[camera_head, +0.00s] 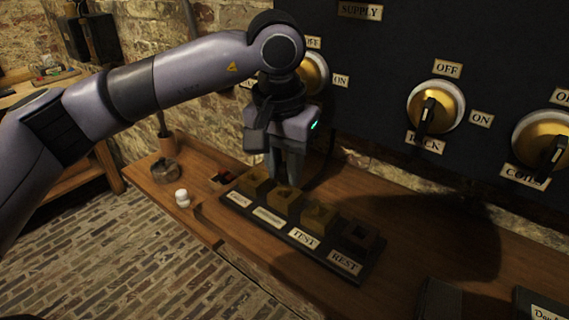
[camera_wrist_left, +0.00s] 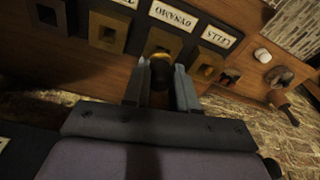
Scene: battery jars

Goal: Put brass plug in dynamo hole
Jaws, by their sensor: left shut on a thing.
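My left gripper (camera_head: 287,178) points down over the row of square brass sockets. It is shut on the brass plug (camera_wrist_left: 160,70), whose dark grip and brass part show between the fingers in the left wrist view. In the head view the fingers hide the plug. The plug's lower end lies at the dynamo socket block (camera_wrist_left: 163,39), beside the DYNAMO label (camera_wrist_left: 173,15). I cannot tell whether its tip is inside the hole. The dynamo block also shows in the head view (camera_head: 286,201), just below the fingers. My right gripper is not in view.
The dark strip holds cells (camera_head: 254,181), test (camera_head: 318,215) and rest (camera_head: 359,236) blocks. A small white object (camera_head: 182,198) and a round dish (camera_head: 165,170) stand left on the wooden bench. A dark panel with brass rotary switches (camera_head: 436,107) rises behind.

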